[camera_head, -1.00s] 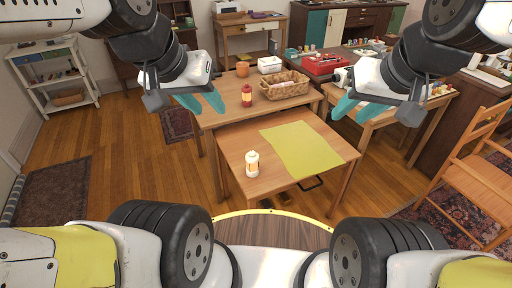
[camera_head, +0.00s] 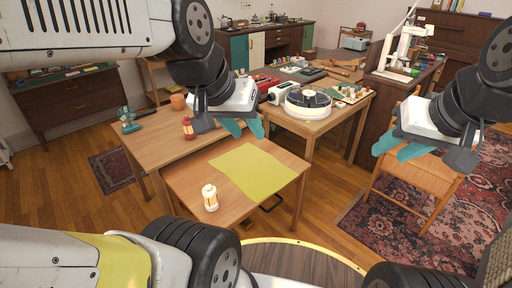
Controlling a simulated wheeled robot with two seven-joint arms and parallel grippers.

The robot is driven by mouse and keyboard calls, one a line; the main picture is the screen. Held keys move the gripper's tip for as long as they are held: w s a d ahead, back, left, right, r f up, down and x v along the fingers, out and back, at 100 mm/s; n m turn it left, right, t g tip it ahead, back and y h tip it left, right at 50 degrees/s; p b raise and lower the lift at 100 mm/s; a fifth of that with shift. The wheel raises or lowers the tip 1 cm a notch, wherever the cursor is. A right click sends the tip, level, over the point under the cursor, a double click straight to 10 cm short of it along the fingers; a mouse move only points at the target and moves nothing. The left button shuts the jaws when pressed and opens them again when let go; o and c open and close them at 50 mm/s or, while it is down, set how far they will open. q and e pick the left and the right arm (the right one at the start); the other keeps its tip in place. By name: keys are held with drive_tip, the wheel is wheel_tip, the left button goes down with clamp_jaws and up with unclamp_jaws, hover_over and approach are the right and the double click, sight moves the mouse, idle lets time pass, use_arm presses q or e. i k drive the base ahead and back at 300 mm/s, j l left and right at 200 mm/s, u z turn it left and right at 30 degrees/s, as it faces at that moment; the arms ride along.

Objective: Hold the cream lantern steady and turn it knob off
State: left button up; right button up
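The cream lantern (camera_head: 210,199) stands upright near the front left of the low wooden table (camera_head: 183,181). It has a pale cap and base with a warm-coloured middle. Its knob is too small to make out. My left gripper (camera_head: 246,130) is open and empty, over the table's back part, behind and to the right of the lantern in the picture. My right gripper (camera_head: 398,148) is open and empty, far to the right, in front of the wooden chair. Neither gripper touches the lantern.
A yellow-green cloth (camera_head: 250,171) lies right of the lantern. A red lantern (camera_head: 188,128) and an orange pot (camera_head: 178,101) stand on the table behind. A turntable-like device (camera_head: 307,103) sits on another table. A wooden chair (camera_head: 418,185) stands on the rug at right.

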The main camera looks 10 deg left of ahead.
sight(211, 203)
drive_tip(key=j+z, duration=0.95)
drive_tip(key=j, duration=0.15)
drive_tip(key=k+j+z, duration=0.2)
drive_tip(key=j+z, duration=0.3)
drive_tip(key=k+j, duration=0.2)
drive_tip(key=j, duration=0.25)
drive_tip(key=k+j+z, duration=0.1)
drive_tip(key=j, duration=0.35)
drive_tip(key=k+j, duration=0.3)
drive_tip(key=k+j+z, duration=0.1)
drive_tip(key=j, duration=0.45)
drive_tip(key=k+j, duration=0.3)
drive_tip(key=j+z, duration=0.05)
drive_tip(key=j, duration=0.05)
